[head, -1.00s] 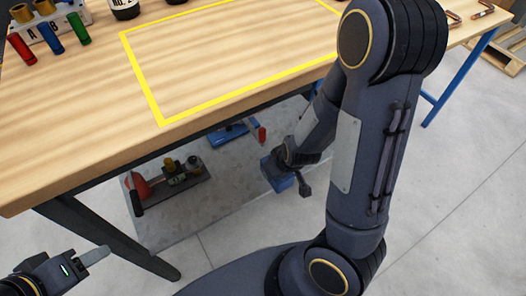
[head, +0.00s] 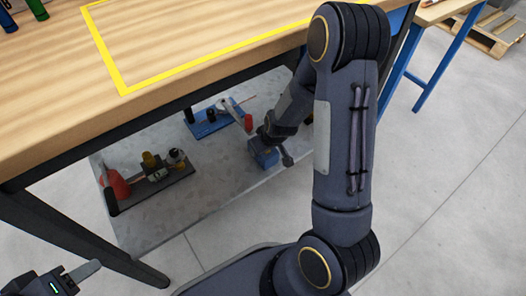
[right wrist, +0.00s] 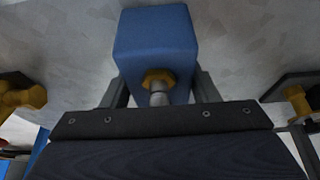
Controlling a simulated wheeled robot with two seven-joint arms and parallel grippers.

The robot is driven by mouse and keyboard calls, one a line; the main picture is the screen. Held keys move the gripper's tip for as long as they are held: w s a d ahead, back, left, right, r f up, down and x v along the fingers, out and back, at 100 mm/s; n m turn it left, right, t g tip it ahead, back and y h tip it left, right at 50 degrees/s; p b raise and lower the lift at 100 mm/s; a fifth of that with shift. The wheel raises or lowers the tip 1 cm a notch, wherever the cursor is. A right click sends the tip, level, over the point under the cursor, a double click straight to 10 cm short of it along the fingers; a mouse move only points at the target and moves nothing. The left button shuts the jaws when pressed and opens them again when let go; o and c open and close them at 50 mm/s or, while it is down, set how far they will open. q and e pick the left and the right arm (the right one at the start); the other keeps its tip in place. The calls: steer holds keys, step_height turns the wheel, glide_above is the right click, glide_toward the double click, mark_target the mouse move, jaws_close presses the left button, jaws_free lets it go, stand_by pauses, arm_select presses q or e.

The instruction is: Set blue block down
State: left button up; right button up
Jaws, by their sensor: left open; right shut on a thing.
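The blue block (head: 265,157) is in my right gripper (head: 268,146), over the right part of the grey lower shelf (head: 190,212) under the workbench. In the right wrist view the block (right wrist: 157,38) sits between the two fingers of the right gripper (right wrist: 160,92), with a brass hex fitting on its near face. I cannot tell whether the block touches the shelf. My left gripper (head: 77,278) is open and empty at the bottom left of the head view, away from the bench.
A dark tray (head: 165,185) with a red item and small brass and black parts is on the shelf's left. The wooden benchtop (head: 50,110) with a yellow outline overhangs the shelf. Bare shelf shows between tray and block.

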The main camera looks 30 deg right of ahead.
steer(key=shift+f, duration=0.15)
steer(key=shift+f, duration=0.1)
steer(key=shift+f, duration=0.15)
steer(key=o, duration=1.5)
